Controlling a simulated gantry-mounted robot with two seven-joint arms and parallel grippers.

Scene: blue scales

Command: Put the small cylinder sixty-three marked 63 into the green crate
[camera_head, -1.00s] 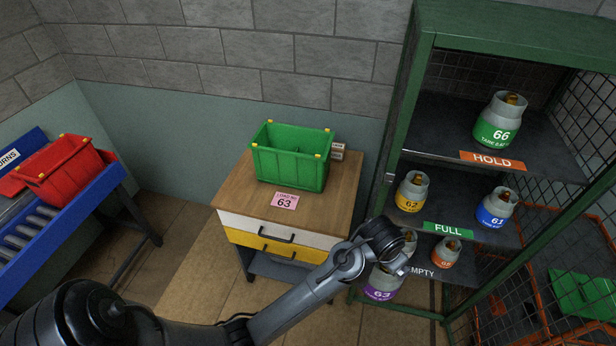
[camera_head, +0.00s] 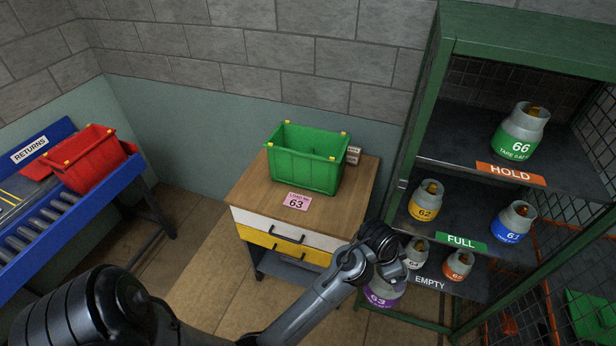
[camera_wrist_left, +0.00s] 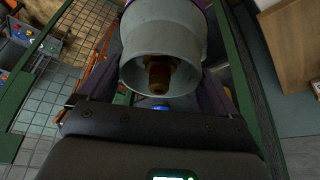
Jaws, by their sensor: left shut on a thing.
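The small cylinder 63 (camera_head: 383,293), grey with a purple band, hangs below my left gripper (camera_head: 388,272) in front of the shelf's left post. In the left wrist view the cylinder's grey collar and brass valve (camera_wrist_left: 160,72) sit between the fingers of my left gripper (camera_wrist_left: 160,100), which is shut on it. The arm partly hides the cylinder in the head view. The green crate (camera_head: 305,160) stands upright on the wooden top of a drawer cabinet (camera_head: 245,195), up and left of the gripper. My right gripper is not in view.
A pink card marked 63 (camera_head: 297,201) lies before the crate. The green-framed shelf (camera_head: 425,130) on the right holds several cylinders, including 66 (camera_head: 520,132), 62 (camera_head: 425,203) and 61 (camera_head: 512,222). A red crate (camera_head: 90,160) sits on the blue returns conveyor (camera_head: 70,222).

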